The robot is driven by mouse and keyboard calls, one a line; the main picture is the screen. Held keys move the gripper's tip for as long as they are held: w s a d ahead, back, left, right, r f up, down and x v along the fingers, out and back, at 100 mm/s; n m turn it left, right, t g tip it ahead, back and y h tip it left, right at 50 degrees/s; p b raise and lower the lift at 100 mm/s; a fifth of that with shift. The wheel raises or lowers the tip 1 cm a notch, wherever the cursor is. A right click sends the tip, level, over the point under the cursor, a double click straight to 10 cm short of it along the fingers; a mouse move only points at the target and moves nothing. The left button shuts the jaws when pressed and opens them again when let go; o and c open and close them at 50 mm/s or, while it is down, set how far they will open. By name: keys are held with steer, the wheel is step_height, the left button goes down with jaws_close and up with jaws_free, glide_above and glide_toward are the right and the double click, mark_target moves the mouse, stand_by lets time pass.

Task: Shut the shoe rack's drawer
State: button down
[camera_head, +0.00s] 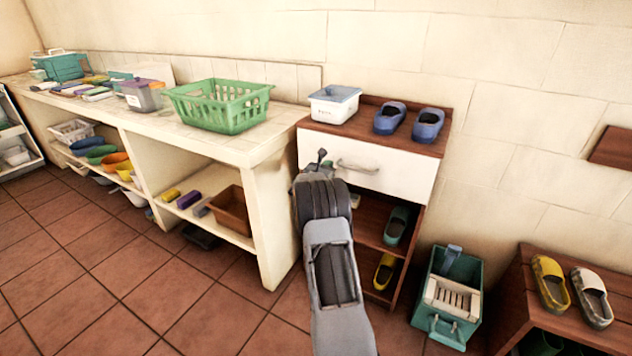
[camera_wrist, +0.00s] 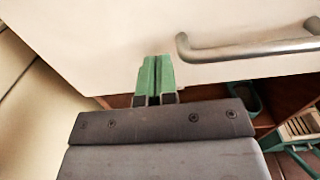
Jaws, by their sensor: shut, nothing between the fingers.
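The shoe rack (camera_head: 413,225) is a brown wooden unit with open shelves below a white drawer (camera_head: 400,182). The drawer front has a grey metal bar handle (camera_head: 357,167), which also shows in the wrist view (camera_wrist: 250,48). I cannot tell from the front alone how far out the drawer stands. My gripper (camera_wrist: 157,62) is shut and empty, its green fingertips at the white drawer front, left of the handle. Whether they touch the front is unclear. In the head view my arm hides the lower left of the rack and much of the gripper.
A tiled counter (camera_head: 262,150) with a green basket (camera_head: 218,105) is close on the left. A green caddy (camera_head: 447,298) stands on the floor to the right.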

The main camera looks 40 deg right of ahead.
steer(key=v, duration=1)
steer(key=shift+a+f+p, duration=0.2)
steer(key=shift+a+p, duration=0.15)
steer(key=shift+p, duration=0.05)
steer(key=s+a+f+m+g+y+p, duration=0.25)
steer(key=s+f+m+g+y, duration=0.2)
steer(key=s+m+g, duration=0.4)
steer(key=s+a+r+m+y+p, duration=0.2)
steer(key=s+a+r+m+y, duration=0.1)
steer(key=s+a+m, duration=0.4)
steer(key=s+a+r+m+t+y+p, duration=0.2)
steer(key=a+r+p, duration=0.5)
steer(key=a+r, duration=0.4)
steer(key=s+a+r+m+t+y+p, duration=0.3)
steer(key=s+a+r+m+y+p, duration=0.2)
steer(key=a+r, duration=0.7)
steer(key=s+a+y+p, duration=0.1)
steer(key=s+y+p, duration=0.1)
steer(key=s, duration=0.1)
steer(key=shift+s+r+p, duration=0.15)
steer(key=shift+r+p, duration=0.15)
steer(key=shift+a, duration=0.1)
